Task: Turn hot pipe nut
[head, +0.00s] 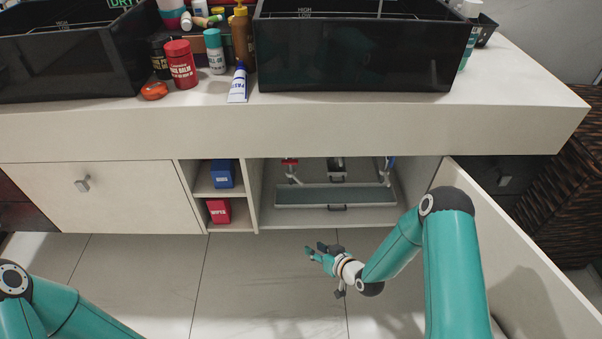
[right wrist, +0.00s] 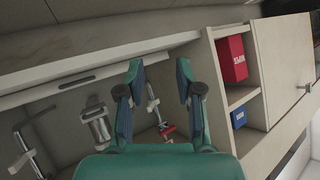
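The hot pipe with its red valve (head: 290,162) is at the left inside the open cabinet under the counter. The red valve also shows between my fingers in the right wrist view (right wrist: 167,131), with a pale pipe piece (right wrist: 152,104) beside it. I cannot clearly tell which part is the nut. My right gripper (head: 315,252) is open and empty, in front of the cabinet and below the pipe, apart from it. In the right wrist view its fingers (right wrist: 160,72) stand spread. My left gripper is out of view.
A blue-handled pipe (head: 389,164) is at the cabinet's right, with a metal piece (head: 336,168) between. A long tray (head: 335,196) lies in front. Shelves at left hold a blue box (head: 222,174) and a red box (head: 218,211). The open door (head: 525,255) is at right.

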